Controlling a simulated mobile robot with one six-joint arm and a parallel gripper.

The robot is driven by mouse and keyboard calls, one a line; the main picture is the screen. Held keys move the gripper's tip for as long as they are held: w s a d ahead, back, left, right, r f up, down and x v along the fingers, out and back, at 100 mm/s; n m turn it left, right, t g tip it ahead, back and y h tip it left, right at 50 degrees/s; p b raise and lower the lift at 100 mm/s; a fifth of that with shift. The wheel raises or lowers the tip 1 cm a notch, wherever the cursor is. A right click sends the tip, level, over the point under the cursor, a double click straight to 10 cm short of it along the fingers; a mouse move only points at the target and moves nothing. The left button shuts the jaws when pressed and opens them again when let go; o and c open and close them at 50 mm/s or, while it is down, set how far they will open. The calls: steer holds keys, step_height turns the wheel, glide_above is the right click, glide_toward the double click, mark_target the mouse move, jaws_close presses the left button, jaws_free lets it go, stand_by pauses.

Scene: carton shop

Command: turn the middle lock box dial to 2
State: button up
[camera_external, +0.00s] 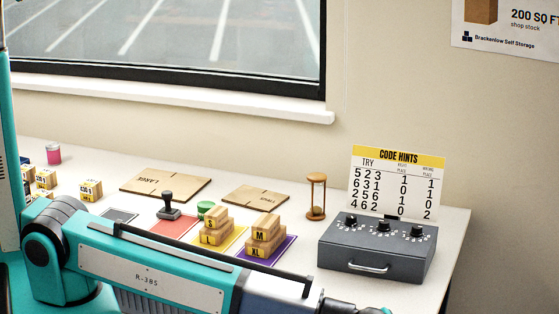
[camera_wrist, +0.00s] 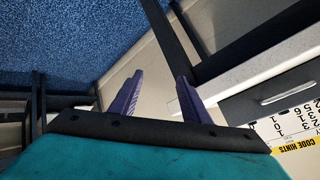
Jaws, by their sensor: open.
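The dark grey lock box (camera_external: 372,262) sits at the right end of the table in the external view, with three black dials on top. The middle dial (camera_external: 389,228) is between the left dial (camera_external: 351,220) and the right dial (camera_external: 417,232); its setting is too small to read. My gripper (camera_wrist: 160,80) shows in the wrist view with two purple fingers apart and nothing between them. In the external view my arm runs along the bottom and its end is cut off below the box, so the gripper is hidden there. No dial can be made out in the wrist view.
The code hints card (camera_external: 395,182) stands behind the box; it shows upside down in the wrist view (camera_wrist: 296,130). An hourglass (camera_external: 316,196) stands left of the box. Wooden blocks (camera_external: 262,236), a stamp (camera_external: 168,206) and flat cardboard (camera_external: 165,186) lie farther left.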

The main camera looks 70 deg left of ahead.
steer(key=w+d+r+t+h, duration=0.1)
steer(key=w+d+r+t, duration=0.25)
steer(key=d+r, duration=1.2)
step_height(320, 180, up, 14)
steer(key=f+n+g+h+p, duration=0.1)
steer(key=n+g+h+p, duration=0.15)
steer(key=g+p, duration=0.95)
glide_above(384, 221)
steer(key=shift+d+r+m+h, duration=0.1)
steer(key=shift+r+m+h, duration=0.15)
steer(key=shift+m+h, duration=0.1)
steer(key=shift+f+b, duration=0.1)
steer(key=shift+b, duration=0.2)
steer(key=shift+f+b, duration=3.55)
steer(key=shift+f, duration=3.25)
